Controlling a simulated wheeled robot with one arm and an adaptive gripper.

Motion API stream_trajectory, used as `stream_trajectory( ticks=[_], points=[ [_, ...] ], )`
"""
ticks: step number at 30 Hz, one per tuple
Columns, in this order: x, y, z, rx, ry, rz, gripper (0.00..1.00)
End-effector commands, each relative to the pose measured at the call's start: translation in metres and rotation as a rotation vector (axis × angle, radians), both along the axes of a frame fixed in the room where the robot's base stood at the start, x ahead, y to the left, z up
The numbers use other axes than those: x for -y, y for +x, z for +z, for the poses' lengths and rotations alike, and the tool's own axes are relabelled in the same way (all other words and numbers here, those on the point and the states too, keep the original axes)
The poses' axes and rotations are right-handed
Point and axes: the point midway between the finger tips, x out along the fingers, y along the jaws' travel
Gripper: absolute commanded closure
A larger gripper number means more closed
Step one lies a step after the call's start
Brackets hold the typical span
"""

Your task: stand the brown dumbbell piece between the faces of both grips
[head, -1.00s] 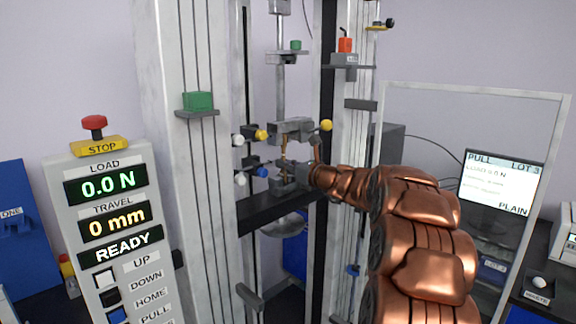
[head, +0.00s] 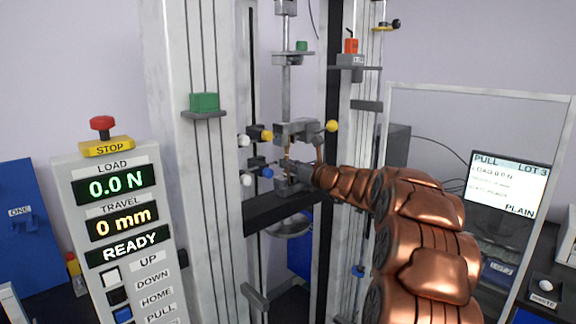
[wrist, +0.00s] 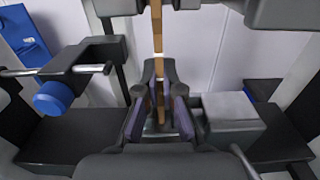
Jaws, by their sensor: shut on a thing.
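The brown dumbbell piece (wrist: 157,42) stands upright as a thin strip in the wrist view. It also shows small in the head view (head: 288,148). My gripper (wrist: 158,112) is shut on its lower part, and the fingers hide its lower end. The upper grip (head: 297,130), with yellow knobs, is around the strip's upper part; I cannot tell whether its faces touch it. The lower grip (head: 291,186) has a blue knob (wrist: 56,98) at left and a grey block (wrist: 232,110) at right in the wrist view. My fingers are between these sides.
A control panel (head: 118,215) at left reads 0.0 N, 0 mm and READY. A white column (head: 205,200) and a dark crossbar (head: 265,215) frame the grips. A clear framed shield (head: 480,92) and a monitor (head: 503,183) stand at right.

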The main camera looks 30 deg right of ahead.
Motion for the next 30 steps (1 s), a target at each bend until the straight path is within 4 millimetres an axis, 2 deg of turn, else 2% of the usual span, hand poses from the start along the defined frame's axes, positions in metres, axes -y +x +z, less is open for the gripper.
stream_trajectory(
  ticks=[11, 12, 20, 30],
  points=[
    [-0.0013, 0.0006, -0.0046, -0.004, -0.001, 0.002, 1.0],
    [-0.0014, 0.0006, -0.0046, -0.004, -0.001, 0.002, 0.92],
    [-0.0009, 0.0005, -0.0042, -0.003, -0.001, 0.002, 0.65],
    [0.0002, -0.0016, -0.0036, -0.003, -0.001, 0.0, 0.65]
  ],
)
